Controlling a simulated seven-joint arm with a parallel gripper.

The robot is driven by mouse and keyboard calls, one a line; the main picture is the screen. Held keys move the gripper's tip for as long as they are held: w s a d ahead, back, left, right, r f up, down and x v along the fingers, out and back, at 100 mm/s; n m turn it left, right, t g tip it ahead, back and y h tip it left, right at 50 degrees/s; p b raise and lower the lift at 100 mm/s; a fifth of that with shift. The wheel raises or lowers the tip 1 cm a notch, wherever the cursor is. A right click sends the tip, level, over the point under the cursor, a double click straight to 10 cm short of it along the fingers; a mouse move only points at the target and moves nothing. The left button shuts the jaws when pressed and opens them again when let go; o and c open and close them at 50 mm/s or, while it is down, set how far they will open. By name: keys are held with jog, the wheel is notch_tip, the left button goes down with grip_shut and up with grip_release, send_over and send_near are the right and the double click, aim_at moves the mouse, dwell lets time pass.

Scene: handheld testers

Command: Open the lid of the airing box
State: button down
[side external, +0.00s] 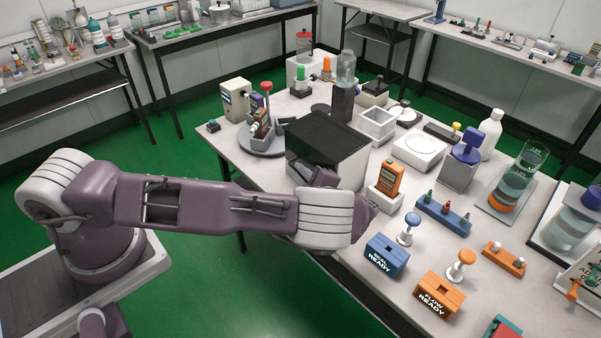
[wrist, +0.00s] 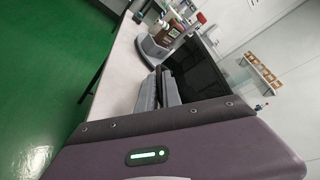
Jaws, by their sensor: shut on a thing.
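The airing box, a white-sided box with a dark top and dark glossy front (side external: 322,138), stands near the table's front edge in the side view. Its dark lid (wrist: 197,72) also shows beside the fingers in the wrist view. My gripper (side external: 324,178) is at the front of the box, partly hidden by my own wrist. In the wrist view my gripper (wrist: 160,88) has its grey fingers close together against the near side of the lid. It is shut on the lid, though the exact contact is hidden. The lid looks flat, with no clear gap visible.
A round grey stand with a brown tester (side external: 262,140) is left of the box. An orange handheld meter (side external: 387,180) stands close on the right. A clear bottle on a dark block (side external: 344,90) is behind. Blue (side external: 386,256) and orange (side external: 440,294) blocks sit front right.

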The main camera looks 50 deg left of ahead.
jog(key=shift+s+r, duration=0.15)
jog(key=shift+r, duration=0.3)
jog(key=w+r, duration=0.3)
jog(key=r, duration=0.7)
jog(key=w+r, duration=0.3)
jog(key=r, duration=0.7)
jog(key=w+r+m+g, duration=0.2)
jog(key=w+r+m, duration=0.1)
jog(key=w, duration=0.5)
jog(key=shift+w+r+m+h, duration=0.2)
jog(key=shift+m+h, duration=0.1)
